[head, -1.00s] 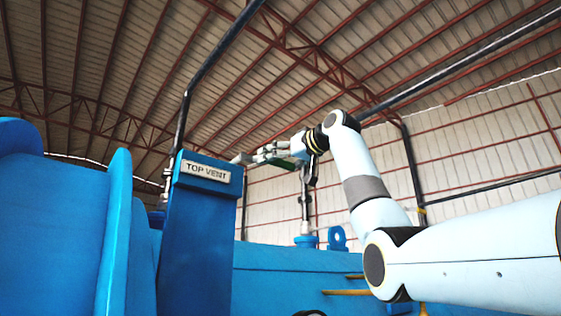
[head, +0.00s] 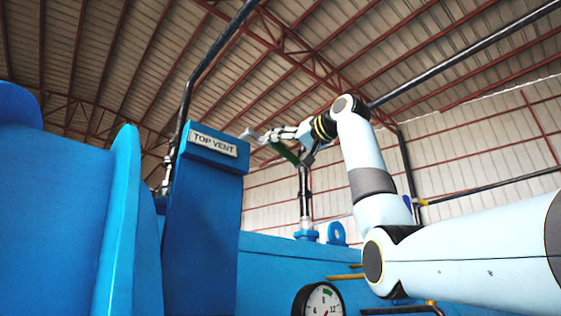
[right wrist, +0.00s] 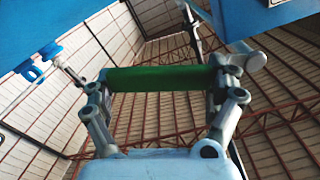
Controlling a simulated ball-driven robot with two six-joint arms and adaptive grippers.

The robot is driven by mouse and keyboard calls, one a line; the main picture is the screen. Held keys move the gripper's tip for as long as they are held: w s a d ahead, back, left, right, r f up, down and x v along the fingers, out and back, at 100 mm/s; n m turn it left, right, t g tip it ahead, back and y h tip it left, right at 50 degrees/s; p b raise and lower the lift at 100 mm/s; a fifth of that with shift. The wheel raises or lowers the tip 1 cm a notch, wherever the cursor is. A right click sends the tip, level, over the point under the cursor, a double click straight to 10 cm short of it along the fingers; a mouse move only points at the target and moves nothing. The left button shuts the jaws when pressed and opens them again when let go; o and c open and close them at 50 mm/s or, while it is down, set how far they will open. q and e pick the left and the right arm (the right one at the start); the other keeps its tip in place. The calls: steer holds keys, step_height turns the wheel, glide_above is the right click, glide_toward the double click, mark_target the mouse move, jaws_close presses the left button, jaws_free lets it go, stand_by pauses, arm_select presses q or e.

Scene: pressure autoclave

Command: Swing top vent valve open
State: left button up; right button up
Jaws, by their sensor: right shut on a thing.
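My right gripper (head: 274,138) is raised to the right of the blue post (head: 203,220) with the TOP VENT label (head: 214,144). It is shut on a green handle (head: 286,153), which slants down to the right in the head view. In the right wrist view the green handle (right wrist: 160,78) lies crosswise between the two grey fingers, touching both sides. The fingers hide its ends. A dark vertical pipe (head: 304,190) on a blue flange stands below the gripper. The join between handle and valve is hidden. My left gripper is not in view.
A round pressure gauge (head: 319,302) sits at the bottom centre. Large blue vessel parts (head: 60,200) fill the left. A blue lug (head: 337,232) stands beside the pipe. A long dark pipe (head: 468,55) runs overhead. Open air surrounds the gripper.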

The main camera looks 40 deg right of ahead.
steer(key=a+f+m+b, duration=0.6)
steer(key=f+m+b, duration=0.1)
steer(key=m, duration=0.3)
steer(key=shift+s+a+f+m+b, duration=0.2)
steer(key=shift+a+m+b, duration=0.15)
steer(key=shift+b, duration=0.55)
steer(key=shift+s+a+f+m+b, duration=0.1)
steer(key=shift+a+m+b, duration=0.25)
steer(key=shift+a+m, duration=0.35)
steer(key=shift+s+a+f+m+b, duration=0.1)
steer(key=shift+a+m+b, duration=0.3)
steer(key=shift+m, duration=0.45)
steer(key=shift+a, duration=0.1)
steer(key=o, duration=1.4)
steer(key=shift+r, duration=0.1)
steer(key=shift+s, duration=0.15)
steer(key=shift+r, duration=0.1)
